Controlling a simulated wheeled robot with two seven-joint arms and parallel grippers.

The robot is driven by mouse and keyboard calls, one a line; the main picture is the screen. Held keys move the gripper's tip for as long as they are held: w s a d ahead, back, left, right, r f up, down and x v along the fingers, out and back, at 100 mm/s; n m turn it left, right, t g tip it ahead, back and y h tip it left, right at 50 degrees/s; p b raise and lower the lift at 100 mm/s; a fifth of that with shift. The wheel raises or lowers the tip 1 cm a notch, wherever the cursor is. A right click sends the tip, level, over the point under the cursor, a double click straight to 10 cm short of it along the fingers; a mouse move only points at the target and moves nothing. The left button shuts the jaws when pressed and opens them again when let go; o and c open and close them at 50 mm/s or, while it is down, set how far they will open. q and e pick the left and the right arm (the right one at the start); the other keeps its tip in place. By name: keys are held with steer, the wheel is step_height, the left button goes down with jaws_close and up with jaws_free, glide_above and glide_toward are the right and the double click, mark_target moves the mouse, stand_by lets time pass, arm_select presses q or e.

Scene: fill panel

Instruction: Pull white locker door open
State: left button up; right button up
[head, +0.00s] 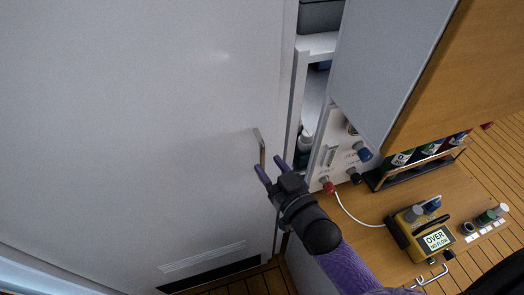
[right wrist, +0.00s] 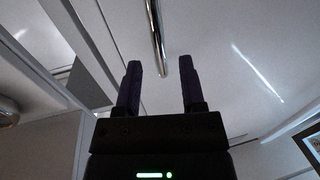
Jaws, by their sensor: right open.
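The white locker door (head: 130,120) fills the left of the head view. My right gripper (head: 271,170) is open just below and beside the handle in the head view. In the right wrist view, the handle (right wrist: 155,35) lies beyond the open fingers of my right gripper (right wrist: 159,85), between their lines, and nothing is clasped. My left gripper is not in view.
A panel with red and blue knobs (head: 340,160) stands right of the gap. A wooden counter (head: 370,215) holds a yellow meter (head: 425,232) and a bottle rack (head: 415,165). A grey and wooden cabinet (head: 420,70) overhangs at the upper right.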

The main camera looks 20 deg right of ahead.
mark_target(263, 158)
steer(key=x, duration=0.4)
jaws_close()
stand_by(1.4)
